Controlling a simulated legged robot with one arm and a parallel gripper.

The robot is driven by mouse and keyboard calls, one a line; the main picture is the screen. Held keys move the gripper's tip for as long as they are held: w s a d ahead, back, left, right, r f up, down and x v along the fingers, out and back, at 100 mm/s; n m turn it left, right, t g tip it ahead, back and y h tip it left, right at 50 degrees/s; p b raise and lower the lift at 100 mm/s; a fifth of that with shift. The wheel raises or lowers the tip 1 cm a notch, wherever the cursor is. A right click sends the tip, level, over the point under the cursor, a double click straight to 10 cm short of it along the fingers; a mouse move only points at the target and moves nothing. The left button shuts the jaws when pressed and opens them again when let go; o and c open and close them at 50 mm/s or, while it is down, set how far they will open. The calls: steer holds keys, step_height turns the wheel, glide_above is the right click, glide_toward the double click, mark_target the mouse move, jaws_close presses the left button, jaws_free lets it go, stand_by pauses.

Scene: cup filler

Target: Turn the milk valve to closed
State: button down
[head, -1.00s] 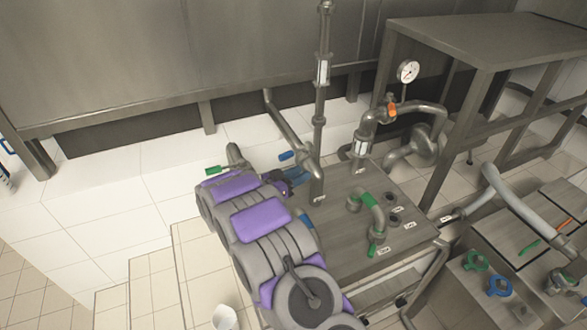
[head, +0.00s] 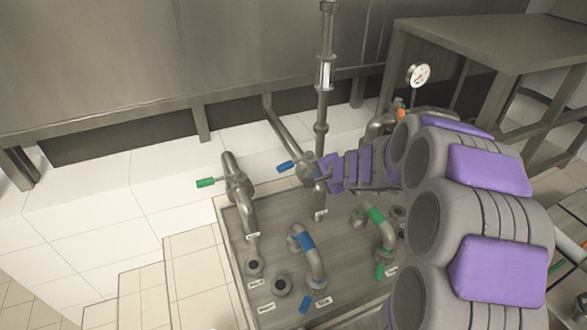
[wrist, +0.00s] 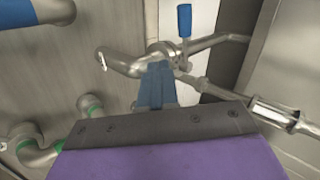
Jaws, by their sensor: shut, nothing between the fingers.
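A valve with a blue handle (head: 285,167) sits on the metal pipe behind the panel. Its handle sticks out to the left, crosswise to the pipe. In the wrist view the blue handle (wrist: 184,20) points up from the valve body. A second valve with a green handle (head: 205,183) stands further left, its handle also pointing left. I cannot read which valve is milk. My gripper (head: 322,183) is shut and empty, just right of the blue-handled valve. In the wrist view its blue fingers (wrist: 156,85) reach toward the valve body; I cannot tell whether they touch.
The metal panel (head: 285,220) carries a blue-banded bent pipe (head: 312,255), a green-banded one (head: 381,225) and open ports. A vertical pipe (head: 322,110) rises close beside my gripper. A gauge (head: 419,75) stands behind my arm. White tiles left of the panel are clear.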

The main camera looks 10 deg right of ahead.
steer(key=r+y, duration=0.1)
steer(key=r, duration=0.1)
steer(key=b, duration=0.1)
glide_toward(284, 165)
steer(key=w+a+f, duration=0.1)
steer(key=w+f, duration=0.2)
steer(key=f, duration=0.3)
steer(key=shift+w, duration=0.4)
steer(key=shift+w+a+f+b, duration=0.1)
steer(key=shift+w+a+b, duration=0.35)
steer(key=shift+a+b, duration=0.1)
steer(key=shift+w+a, duration=0.25)
steer(key=shift+w, duration=0.3)
steer(key=shift+r, duration=0.2)
